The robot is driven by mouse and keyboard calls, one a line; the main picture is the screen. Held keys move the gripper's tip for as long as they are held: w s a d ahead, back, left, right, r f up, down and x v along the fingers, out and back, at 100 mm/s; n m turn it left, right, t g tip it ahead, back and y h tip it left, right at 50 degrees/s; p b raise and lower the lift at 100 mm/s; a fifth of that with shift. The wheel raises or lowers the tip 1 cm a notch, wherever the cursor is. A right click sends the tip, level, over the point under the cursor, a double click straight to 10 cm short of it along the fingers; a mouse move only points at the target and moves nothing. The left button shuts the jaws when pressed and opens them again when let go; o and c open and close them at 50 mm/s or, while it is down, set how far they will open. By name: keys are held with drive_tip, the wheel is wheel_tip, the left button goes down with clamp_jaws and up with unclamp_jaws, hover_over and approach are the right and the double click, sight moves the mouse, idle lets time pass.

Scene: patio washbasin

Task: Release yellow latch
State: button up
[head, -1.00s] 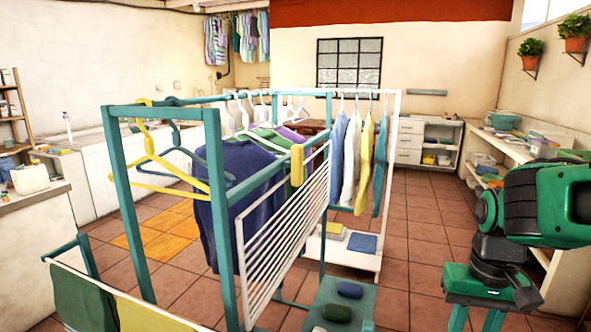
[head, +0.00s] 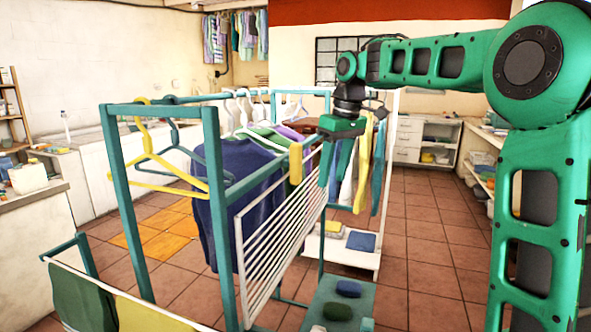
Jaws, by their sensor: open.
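The yellow latch (head: 296,163) is a small upright tab on the top right rail of the teal clothes rack (head: 214,190), above the corner of a white slatted panel (head: 270,254). My gripper (head: 329,180) is green and points down, a little to the right of the latch. Its fingers are apart and nothing shows between them. It appears apart from the latch, but I cannot tell the depth between them. My gripper hides part of the white and light blue clothes behind it.
A dark blue shirt (head: 238,195) and several hangers fill the rack. A yellow hanger (head: 160,170) hangs at the left. A teal bench (head: 355,299) with brushes stands below my gripper. Tiled floor (head: 430,235) is clear to the right.

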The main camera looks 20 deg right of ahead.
sight(297, 166)
drive_tip(key=w+a+r+n+t+y, duration=0.1)
drive_tip(key=w+a+r+n+y, duration=0.15)
drive_tip(key=w+r+n, duration=0.5)
drive_tip(key=w+a+f, duration=0.1)
drive_tip(key=f, duration=0.2)
drive_tip(key=w+a+f+m, duration=0.1)
drive_tip(key=w+f, duration=0.1)
drive_tip(key=f, duration=0.1)
drive_tip(key=w+a+f+m, duration=0.1)
drive_tip(key=w+f, duration=0.1)
drive_tip(key=f, duration=0.1)
drive_tip(key=shift+w+a+f, duration=0.15)
drive_tip(key=shift+w+f, duration=0.05)
drive_tip(key=shift+w, duration=0.05)
drive_tip(key=c, duration=1)
